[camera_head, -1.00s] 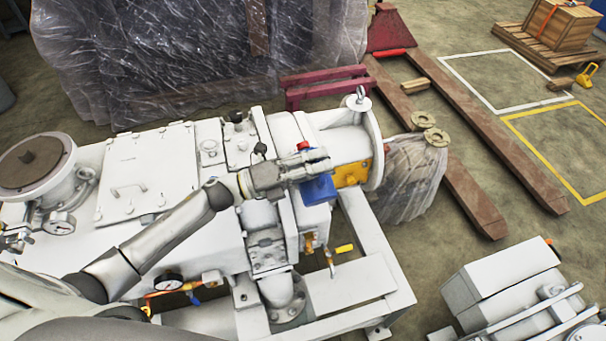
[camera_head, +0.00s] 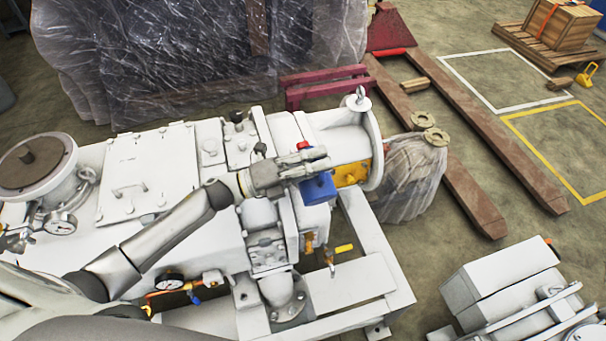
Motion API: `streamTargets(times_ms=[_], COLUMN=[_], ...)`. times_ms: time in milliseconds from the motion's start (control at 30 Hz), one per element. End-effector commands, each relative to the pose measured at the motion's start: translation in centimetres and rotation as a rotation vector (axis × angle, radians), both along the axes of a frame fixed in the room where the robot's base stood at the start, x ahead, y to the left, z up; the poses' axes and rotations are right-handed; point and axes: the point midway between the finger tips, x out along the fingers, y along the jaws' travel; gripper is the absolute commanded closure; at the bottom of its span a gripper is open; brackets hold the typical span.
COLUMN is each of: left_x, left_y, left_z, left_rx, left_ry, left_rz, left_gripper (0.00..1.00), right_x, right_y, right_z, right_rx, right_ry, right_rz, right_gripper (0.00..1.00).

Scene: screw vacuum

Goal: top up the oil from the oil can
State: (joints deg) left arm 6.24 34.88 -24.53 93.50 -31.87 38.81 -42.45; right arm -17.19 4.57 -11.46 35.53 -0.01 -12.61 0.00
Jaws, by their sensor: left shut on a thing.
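A small blue can (camera_head: 318,188), which looks like the oil can, is held over the right part of the white vacuum pump (camera_head: 225,240). My left gripper (camera_head: 316,162) reaches in from the left and is shut on the can, which shows mostly below and beyond the fingers. The can looks slightly tilted. A red cap (camera_head: 303,146) shows just behind the gripper on the pump. The can's spout and any oil opening under it cannot be made out. My right gripper is not in view.
A yellow-handled valve (camera_head: 344,248) sits below the can. A plastic-wrapped bundle (camera_head: 412,178) and a rusty pallet truck (camera_head: 470,130) stand to the right. Another white machine (camera_head: 515,295) is at lower right.

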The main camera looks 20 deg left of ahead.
Motion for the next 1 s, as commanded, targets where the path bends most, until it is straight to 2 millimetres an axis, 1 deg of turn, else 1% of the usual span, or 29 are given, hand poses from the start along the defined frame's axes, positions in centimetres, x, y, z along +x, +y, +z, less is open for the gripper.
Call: streamTargets(times_ms=[1000], left_x=[0.26], left_y=[0.17], left_z=[0.41], left_rx=[-0.020], left_ry=[0.022], left_rz=[-0.001], left_gripper=[1.00], right_x=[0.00], right_y=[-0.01], right_z=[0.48], right_rx=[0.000], right_ry=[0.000], right_rz=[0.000], right_gripper=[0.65])
